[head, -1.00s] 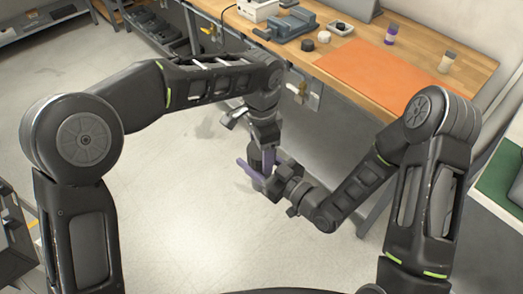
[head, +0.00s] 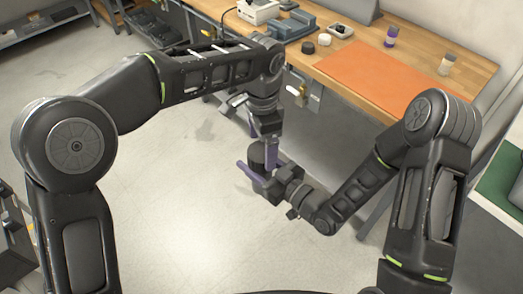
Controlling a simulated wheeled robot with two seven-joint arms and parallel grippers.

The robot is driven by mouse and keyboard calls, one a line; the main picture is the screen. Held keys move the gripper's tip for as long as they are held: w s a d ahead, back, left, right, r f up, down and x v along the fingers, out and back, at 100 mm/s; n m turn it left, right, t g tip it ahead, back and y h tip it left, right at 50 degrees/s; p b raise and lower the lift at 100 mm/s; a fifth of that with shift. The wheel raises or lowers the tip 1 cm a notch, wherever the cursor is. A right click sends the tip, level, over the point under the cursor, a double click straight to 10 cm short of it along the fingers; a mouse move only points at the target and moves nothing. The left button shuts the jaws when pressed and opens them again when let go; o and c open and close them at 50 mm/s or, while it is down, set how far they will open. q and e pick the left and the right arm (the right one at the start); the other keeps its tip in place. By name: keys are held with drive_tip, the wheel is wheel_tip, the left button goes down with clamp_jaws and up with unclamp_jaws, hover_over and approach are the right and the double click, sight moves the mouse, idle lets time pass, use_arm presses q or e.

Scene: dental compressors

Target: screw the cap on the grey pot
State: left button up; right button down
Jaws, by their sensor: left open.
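A small dark grey cylinder, which I take to be the grey pot (head: 257,154), is held off the table above the open floor. My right gripper (head: 262,168) reaches in from the right with its purple fingers around it. My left gripper (head: 261,138) points down just above the pot, its purple fingers spread apart at the pot's upper end. Whether a cap sits on the pot cannot be told, as the fingers hide part of it and it is small.
Floor between my arms is clear.

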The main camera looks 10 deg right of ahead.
use_arm(q)
drive_tip(key=shift+r, duration=0.35)
drive_tip(key=shift+c, duration=0.5)
